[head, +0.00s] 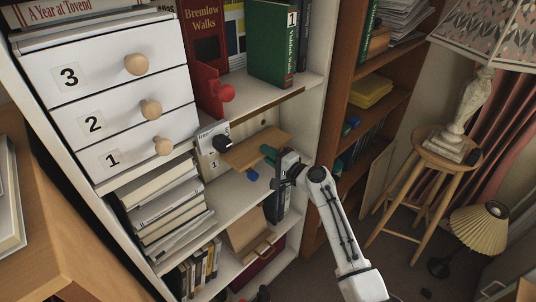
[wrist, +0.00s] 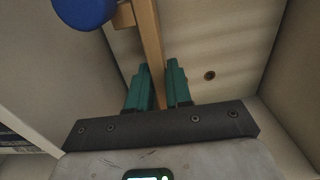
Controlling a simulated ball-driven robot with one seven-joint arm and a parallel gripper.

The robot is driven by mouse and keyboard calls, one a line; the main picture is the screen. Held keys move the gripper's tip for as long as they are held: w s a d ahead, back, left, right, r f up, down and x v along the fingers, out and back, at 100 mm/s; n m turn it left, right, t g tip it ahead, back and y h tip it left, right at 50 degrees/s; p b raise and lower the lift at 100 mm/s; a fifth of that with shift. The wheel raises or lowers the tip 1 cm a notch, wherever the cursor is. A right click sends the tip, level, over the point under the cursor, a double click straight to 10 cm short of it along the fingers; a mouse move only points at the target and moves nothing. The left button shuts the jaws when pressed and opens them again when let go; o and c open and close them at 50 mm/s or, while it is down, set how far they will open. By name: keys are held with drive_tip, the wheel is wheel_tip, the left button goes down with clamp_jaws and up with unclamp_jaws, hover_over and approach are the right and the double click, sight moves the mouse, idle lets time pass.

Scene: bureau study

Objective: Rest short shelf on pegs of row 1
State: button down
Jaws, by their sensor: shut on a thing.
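The short shelf, a light wooden board (head: 257,149), is held in the bookcase bay under the green book. My gripper (head: 269,154) is shut on it with its teal fingers. In the wrist view the board (wrist: 150,45) shows as a thin edge between the teal fingertips (wrist: 157,80). A blue round piece (head: 252,175) shows below the board; a blue round piece (wrist: 85,10) is also at the wrist view's upper left. I cannot tell whether the board touches any peg.
A fixed shelf with a red bookend (head: 210,92) and a green book (head: 271,45) is above. Stacked books (head: 165,212) lie at the bay's left. A dark hole (wrist: 209,76) shows in the pale panel. A wooden stool (head: 420,170) with a lamp stands at right.

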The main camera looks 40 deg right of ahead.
drive_tip(key=shift+f+b, duration=0.7)
idle(0.3)
drive_tip(key=c, duration=1.2)
unclamp_jaws()
drive_tip(key=shift+c, duration=0.2)
drive_tip(key=shift+s, duration=0.15)
drive_tip(key=shift+s+d+p, duration=0.1)
drive_tip(key=shift+s+p, duration=0.25)
drive_tip(key=shift+s, duration=2.5)
drive_tip(key=o, duration=0.6)
drive_tip(key=shift+c, duration=0.2)
